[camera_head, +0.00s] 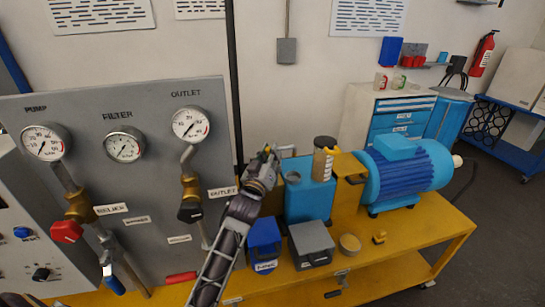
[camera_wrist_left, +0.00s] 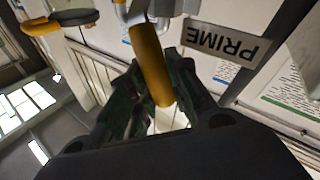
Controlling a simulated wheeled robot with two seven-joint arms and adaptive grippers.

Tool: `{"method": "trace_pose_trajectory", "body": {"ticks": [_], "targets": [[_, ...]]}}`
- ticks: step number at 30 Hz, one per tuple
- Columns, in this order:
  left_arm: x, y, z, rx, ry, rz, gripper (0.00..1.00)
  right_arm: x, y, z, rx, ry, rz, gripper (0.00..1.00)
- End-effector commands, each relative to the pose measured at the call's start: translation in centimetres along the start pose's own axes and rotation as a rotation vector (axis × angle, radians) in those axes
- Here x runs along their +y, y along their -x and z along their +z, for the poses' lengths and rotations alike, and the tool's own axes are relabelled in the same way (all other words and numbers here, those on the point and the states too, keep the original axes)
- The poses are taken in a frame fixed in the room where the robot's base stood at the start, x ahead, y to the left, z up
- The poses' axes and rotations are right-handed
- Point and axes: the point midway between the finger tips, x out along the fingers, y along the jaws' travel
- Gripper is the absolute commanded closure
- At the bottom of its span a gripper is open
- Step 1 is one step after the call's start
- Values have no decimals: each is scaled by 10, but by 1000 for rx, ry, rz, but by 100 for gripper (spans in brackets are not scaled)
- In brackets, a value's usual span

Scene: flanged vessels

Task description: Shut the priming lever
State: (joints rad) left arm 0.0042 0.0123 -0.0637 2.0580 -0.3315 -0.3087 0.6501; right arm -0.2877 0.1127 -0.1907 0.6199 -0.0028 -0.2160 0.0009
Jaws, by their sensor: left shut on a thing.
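The priming lever (camera_wrist_left: 151,62) shows in the left wrist view as an orange-yellow handle on a grey metal fitting, beside a plate (camera_wrist_left: 218,41) reading PRIME. Its lower end lies between the fingers of my left gripper (camera_wrist_left: 160,108), which is shut on it. In the head view my left gripper (camera_head: 267,160) is at the left side of the blue pump (camera_head: 309,200), in front of the wall, and largely hides the lever there. My right gripper is in neither view.
A blue motor (camera_head: 407,172) stands right of the pump on the yellow bench (camera_head: 437,236). The grey gauge panel (camera_head: 150,256) is close on the left. Blue and grey boxes (camera_head: 311,243) sit in front of the pump. A red-handled valve (camera_head: 67,232) is on the panel.

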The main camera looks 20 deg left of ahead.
Motion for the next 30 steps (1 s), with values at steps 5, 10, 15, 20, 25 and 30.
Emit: {"method": "trace_pose_trajectory", "body": {"ticks": [5,10,15,20,25,30], "targets": [[-1,1,-1,9,10,1,100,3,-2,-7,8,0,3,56],[-1,1,-1,9,9,1,100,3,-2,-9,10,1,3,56],[-1,1,-1,8,8,1,65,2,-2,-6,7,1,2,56],[-1,1,-1,7,8,0,58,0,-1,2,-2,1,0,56],[-1,1,0,6,8,0,58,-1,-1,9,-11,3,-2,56],[0,0,-3,7,8,0,58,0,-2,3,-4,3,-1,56]]}}
